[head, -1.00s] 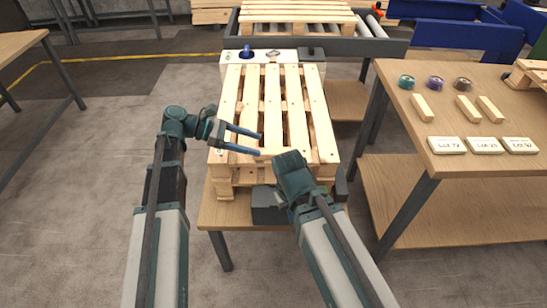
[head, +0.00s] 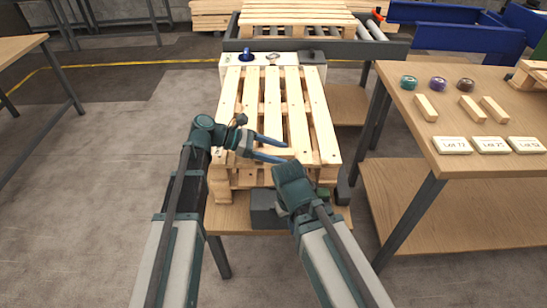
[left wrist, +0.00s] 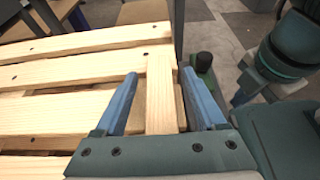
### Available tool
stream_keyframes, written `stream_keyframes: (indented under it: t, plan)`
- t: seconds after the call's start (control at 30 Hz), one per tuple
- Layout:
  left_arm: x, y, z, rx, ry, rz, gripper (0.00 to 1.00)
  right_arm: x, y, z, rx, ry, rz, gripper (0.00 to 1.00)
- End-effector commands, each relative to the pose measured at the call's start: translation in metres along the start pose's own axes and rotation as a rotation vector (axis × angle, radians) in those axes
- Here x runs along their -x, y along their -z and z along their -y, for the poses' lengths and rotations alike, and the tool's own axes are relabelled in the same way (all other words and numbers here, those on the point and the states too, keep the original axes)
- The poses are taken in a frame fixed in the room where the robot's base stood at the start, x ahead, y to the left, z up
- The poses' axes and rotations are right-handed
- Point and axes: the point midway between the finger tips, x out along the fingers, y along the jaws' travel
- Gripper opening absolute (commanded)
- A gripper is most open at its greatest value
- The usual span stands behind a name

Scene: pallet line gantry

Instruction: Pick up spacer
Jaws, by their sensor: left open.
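A light wooden bar, which looks like the spacer (left wrist: 160,95), lies between the fingers of my left gripper (left wrist: 162,100) in the left wrist view, across the direction of the pallet slats. My left gripper is open, with a finger on each side of the bar and gaps visible. In the head view my left gripper (head: 284,150) is over the near part of the wooden pallet (head: 247,95), pointing right. The bar is hard to make out there. My right gripper (head: 293,188) is at the pallet's near right corner; its fingers are hidden.
The right table (head: 480,185) holds several wooden bars (head: 471,109), three round coloured items (head: 438,84) and three labelled plates (head: 489,145). A white panel with a blue knob (head: 246,57) stands behind the pallet. A roller conveyor (head: 370,30) is farther back.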

Motion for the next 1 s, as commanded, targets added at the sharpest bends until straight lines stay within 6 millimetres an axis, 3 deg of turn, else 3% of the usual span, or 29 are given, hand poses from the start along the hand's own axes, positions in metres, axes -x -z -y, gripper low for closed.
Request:
stream_keyframes:
  t: [0.17, 0.57, 1.0]
  plan:
    - [0.0003, -0.0006, -0.0002, 0.0, -0.001, 0.0, 0.71, 0.0007, 0.0, -0.0001, 0.0, 0.0, 0.0, 0.0]
    - [0.0006, -0.0005, -0.0003, 0.0, -0.001, 0.0, 0.0, 0.0007, 0.0, -0.0001, 0.0, 0.0, 0.0, 0.0]
    - [0.0015, -0.0033, -0.0002, 0.0, -0.001, 0.0, 0.0, 0.0036, -0.0002, -0.0003, 0.0, 0.0, 0.0, 0.0]
